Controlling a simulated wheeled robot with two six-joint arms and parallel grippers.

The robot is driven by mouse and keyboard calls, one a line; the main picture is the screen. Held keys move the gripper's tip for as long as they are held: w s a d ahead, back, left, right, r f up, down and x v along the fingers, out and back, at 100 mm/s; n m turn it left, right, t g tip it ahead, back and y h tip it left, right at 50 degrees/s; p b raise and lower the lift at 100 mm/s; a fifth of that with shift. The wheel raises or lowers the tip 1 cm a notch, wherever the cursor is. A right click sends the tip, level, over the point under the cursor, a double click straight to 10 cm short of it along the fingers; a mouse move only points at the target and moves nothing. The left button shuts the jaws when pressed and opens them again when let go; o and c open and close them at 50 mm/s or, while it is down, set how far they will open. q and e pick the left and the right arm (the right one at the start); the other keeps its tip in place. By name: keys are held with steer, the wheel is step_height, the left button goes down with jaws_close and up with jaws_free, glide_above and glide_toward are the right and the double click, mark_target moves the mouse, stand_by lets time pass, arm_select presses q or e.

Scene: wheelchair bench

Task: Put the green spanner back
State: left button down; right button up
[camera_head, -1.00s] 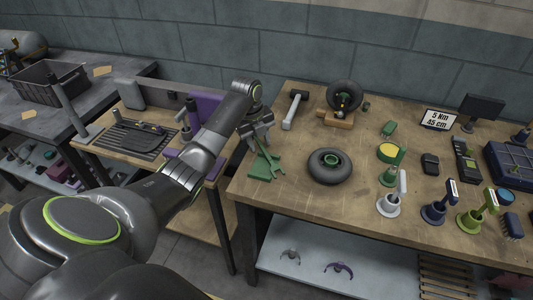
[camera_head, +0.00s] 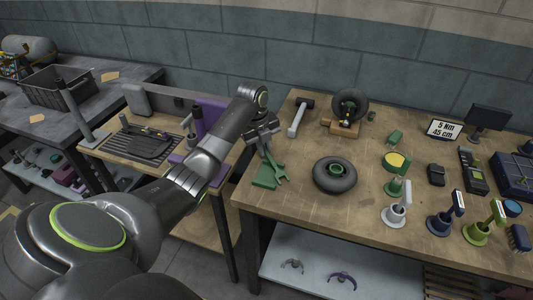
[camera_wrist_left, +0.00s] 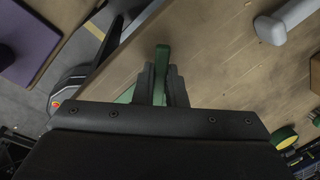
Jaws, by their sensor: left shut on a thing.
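The green spanner (camera_head: 277,170) hangs from my left gripper (camera_head: 264,147), its open-ended jaw pointing down near the bench's left front corner. My left gripper is shut on it; in the left wrist view the green shaft (camera_wrist_left: 162,62) stands between the two fingers (camera_wrist_left: 160,85). A flat green piece (camera_head: 265,180) lies on the bench just under and left of the spanner. I cannot tell whether the spanner touches it or the bench. My right gripper is not in view.
On the wooden bench (camera_head: 300,213), a black tyre (camera_head: 335,186) lies close right of the spanner. A hammer (camera_head: 297,122) lies behind. Several stamp-like tools stand farther right. A lower side table with a purple block (camera_head: 213,110) is left, across a gap.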

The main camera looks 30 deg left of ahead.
arm_select(q)
step_height(320, 180, up, 9)
steer(key=shift+f, duration=0.2)
steer(key=f, duration=0.2)
steer(key=f+g+b, duration=0.1)
steer(key=f, duration=0.2)
steer(key=f+g+b, duration=0.1)
steer(key=f, duration=0.1)
steer(key=shift+w+f+h, duration=0.25)
steer(key=shift+h, duration=0.05)
steer(key=shift+f+g+b, duration=0.3)
steer(key=shift+f, duration=0.4)
steer(key=shift+f, duration=0.6)
steer(key=c, duration=1.4)
jaws_free()
steer(key=shift+r, duration=0.1)
steer(key=r, duration=0.3)
steer(key=a+r, duration=0.1)
steer(key=r, duration=0.1)
steer(key=shift+w+r, duration=0.15)
steer(key=shift+w, duration=0.15)
step_height(320, 180, up, 12)
steer(key=a+p, duration=0.1)
steer(key=p, duration=0.8)
steer(key=shift+w+a, duration=0.3)
steer(key=shift+w, duration=0.15)
steer(key=shift+f, duration=0.25)
